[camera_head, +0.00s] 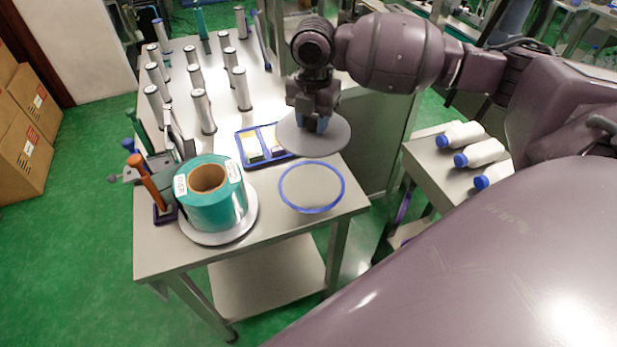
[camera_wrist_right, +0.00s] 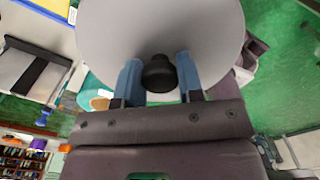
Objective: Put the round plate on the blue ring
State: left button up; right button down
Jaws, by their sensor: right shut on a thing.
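The round plate (camera_head: 335,137) is a flat grey disc with a black knob (camera_wrist_right: 158,75) at its centre. My right gripper (camera_head: 313,124) is shut on this knob, with a blue finger on each side, and the plate fills the top of the right wrist view (camera_wrist_right: 160,25). The plate looks level and appears held above the table, partly past its right edge. The blue ring (camera_head: 284,199) lies flat and empty on the near right of the table, just in front of the plate. My left gripper is not in view.
The steel table (camera_head: 270,228) bears a teal roll (camera_head: 217,211) on a grey disc left of the ring. A blue-edged tray (camera_head: 240,136) lies beside the plate. Several upright cylinders (camera_head: 241,90) stand farther back. White bottles (camera_head: 486,152) lie on a side table at right.

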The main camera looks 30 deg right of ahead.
notch_tip(320, 180, down, 11)
jog(key=shift+f+b, duration=0.2)
jog(key=shift+b, duration=0.45)
notch_tip(320, 180, down, 5)
jog(key=shift+r+b, duration=0.1)
jog(key=shift+b, duration=0.3)
jog(key=shift+f, duration=0.2)
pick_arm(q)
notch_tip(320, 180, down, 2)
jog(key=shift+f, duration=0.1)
pick_arm(e)
jog(key=c, duration=1.1)
grip_release()
jog(key=shift+f, duration=0.1)
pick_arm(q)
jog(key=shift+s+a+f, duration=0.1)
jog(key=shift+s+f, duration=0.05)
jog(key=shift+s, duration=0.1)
pick_arm(e)
jog(key=o, duration=0.3)
